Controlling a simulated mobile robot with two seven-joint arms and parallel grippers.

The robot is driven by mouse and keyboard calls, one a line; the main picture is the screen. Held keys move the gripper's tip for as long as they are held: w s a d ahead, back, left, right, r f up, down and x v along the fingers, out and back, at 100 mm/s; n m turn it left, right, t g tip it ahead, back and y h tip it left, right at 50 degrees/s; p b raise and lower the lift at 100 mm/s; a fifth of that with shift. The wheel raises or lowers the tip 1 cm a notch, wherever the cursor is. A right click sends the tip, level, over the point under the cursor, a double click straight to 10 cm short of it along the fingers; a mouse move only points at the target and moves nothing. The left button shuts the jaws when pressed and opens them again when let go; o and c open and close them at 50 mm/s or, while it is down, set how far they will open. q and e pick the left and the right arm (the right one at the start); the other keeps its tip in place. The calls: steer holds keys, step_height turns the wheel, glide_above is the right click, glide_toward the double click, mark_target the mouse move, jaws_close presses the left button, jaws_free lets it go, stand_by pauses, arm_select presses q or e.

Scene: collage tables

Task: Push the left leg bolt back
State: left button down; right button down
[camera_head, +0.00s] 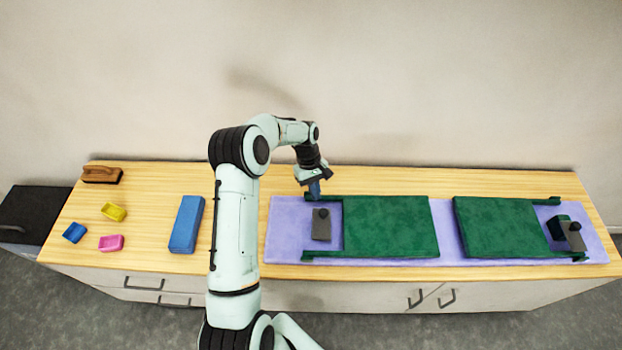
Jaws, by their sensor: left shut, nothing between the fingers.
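The left bolt, a grey plate with a dark round knob (321,226), lies on the lilac mat (285,232) left of the left green panel (390,226). Green legs stick out leftward from that panel, one at the back (333,198) and one at the front (318,255). My left gripper (315,193) points down, shut and empty, just behind the bolt and close to the end of the back leg. Whether it touches the leg cannot be told. The gripper partly hides that leg's end. My right gripper is not in view.
A second green panel (500,227) lies to the right, with another grey bolt (573,236) beside it. A blue block (187,224), a brown brush (102,174) and small yellow (114,212), blue (74,232) and pink (111,243) trays sit at the left. A wall stands behind the wooden top.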

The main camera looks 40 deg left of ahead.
mark_target(317, 219)
arm_select(q)
steer(key=shift+s+d, duration=0.25)
steer(key=shift+d, duration=0.3)
steer(key=shift+s+d, duration=0.2)
steer(key=shift+d, duration=0.35)
